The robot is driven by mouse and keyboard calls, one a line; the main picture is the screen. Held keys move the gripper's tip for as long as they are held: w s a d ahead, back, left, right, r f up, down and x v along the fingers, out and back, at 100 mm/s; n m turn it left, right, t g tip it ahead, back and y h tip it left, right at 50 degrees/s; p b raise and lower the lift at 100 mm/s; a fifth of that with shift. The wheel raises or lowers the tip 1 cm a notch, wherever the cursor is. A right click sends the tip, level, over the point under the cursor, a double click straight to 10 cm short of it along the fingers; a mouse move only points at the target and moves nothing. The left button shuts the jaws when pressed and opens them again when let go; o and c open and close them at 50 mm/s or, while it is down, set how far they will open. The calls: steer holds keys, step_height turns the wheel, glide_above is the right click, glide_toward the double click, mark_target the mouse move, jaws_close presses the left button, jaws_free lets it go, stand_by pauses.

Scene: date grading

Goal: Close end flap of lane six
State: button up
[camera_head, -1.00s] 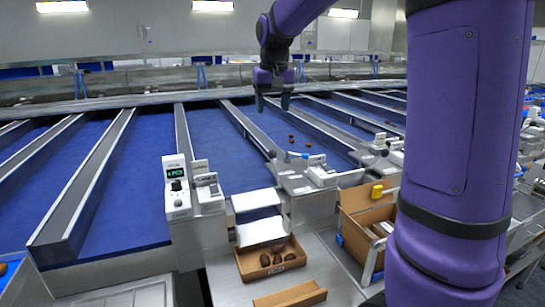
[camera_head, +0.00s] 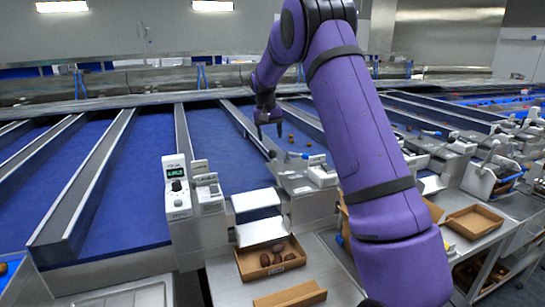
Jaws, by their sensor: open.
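My gripper (camera_head: 269,134) points down with its two fingers apart and nothing between them. It hangs over a blue lane, near a metal divider and left of a few small brown dates (camera_head: 291,140). A lane-end unit with a blue-tipped lever (camera_head: 299,155) stands nearer the camera, apart from the gripper. Another lane-end unit with a blue lever (camera_head: 432,133) is to the right, beyond my arm. No lane number is readable, so I cannot tell which flap belongs to lane six. My arm hides part of the lane ends.
A white control box with a green display (camera_head: 175,188) stands at front left. A cardboard box with several dates (camera_head: 240,265) sits below the chute. An open cardboard tray (camera_head: 474,221) is at right. Metal dividers (camera_head: 90,185) separate the blue lanes.

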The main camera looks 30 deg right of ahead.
mark_target(274, 159)
steer(key=f, duration=0.5)
steer(key=d+f, duration=0.1)
steer(key=f, duration=0.2)
steer(key=shift+s+f, duration=0.2)
steer(key=shift+f, duration=0.15)
jaws_close()
steer(key=shift+s+a+r+t, duration=0.25)
steer(key=shift+s+r+t, duration=0.35)
steer(key=shift+s+t, duration=0.35)
steer(key=s+a+f+t+h, duration=0.1)
steer(key=s+a+t+h, duration=0.1)
steer(key=s+t, duration=0.5)
steer(key=shift+s+a, duration=0.15)
steer(key=shift+s, duration=2.2)
steer(key=shift+f, duration=0.15)
jaws_free()
